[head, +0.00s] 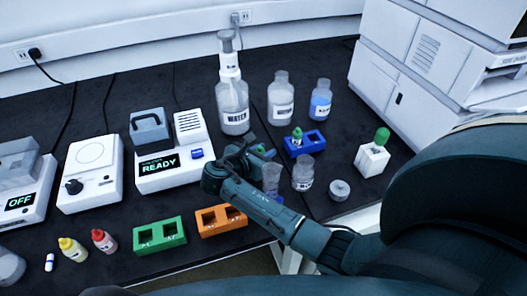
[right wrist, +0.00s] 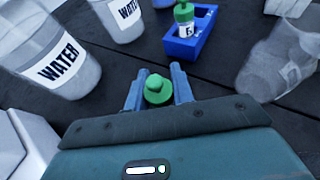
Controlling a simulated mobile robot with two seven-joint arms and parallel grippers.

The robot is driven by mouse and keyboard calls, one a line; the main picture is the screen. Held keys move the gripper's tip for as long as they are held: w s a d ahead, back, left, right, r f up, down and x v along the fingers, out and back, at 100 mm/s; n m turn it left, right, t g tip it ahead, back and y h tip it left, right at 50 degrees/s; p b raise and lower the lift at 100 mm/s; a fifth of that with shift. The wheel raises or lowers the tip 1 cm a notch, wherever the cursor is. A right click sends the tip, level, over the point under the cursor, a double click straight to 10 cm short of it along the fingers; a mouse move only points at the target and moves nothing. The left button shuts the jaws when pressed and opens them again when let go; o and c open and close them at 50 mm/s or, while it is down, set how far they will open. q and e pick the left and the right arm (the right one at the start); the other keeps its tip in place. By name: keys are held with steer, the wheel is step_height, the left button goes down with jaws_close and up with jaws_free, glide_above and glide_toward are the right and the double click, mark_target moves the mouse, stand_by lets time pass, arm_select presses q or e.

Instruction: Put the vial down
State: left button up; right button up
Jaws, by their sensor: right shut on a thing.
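My right gripper (right wrist: 156,92) is shut on a green-capped vial (right wrist: 158,88), with one finger on each side of the cap. The vial's body is hidden below the cap and gripper. In the head view the gripper (head: 262,152) is over the bench, left of the blue rack, and a bit of green cap shows beside it. The blue rack (head: 311,145) has another green-capped vial (head: 297,136) in its left well; its right well looks empty. The orange rack (head: 222,231) and green rack (head: 160,243) look empty. My left gripper is not in view.
A WATER bottle (head: 232,104) stands behind the gripper, with two more bottles to its right. A clear jar (head: 303,174) and a cup (head: 271,176) stand close to my right arm. The READY device (head: 170,176) is at left. Dark bench shows between the blue rack and WATER bottle.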

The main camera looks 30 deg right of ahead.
steer(key=o, duration=1)
steer(key=shift+f, duration=0.1)
steer(key=shift+c, duration=0.2)
steer(key=shift+a+r, duration=0.2)
steer(key=p+v, duration=0.1)
steer(key=v, duration=1)
steer(key=shift+s+a, duration=0.2)
steer(key=shift+a, duration=0.05)
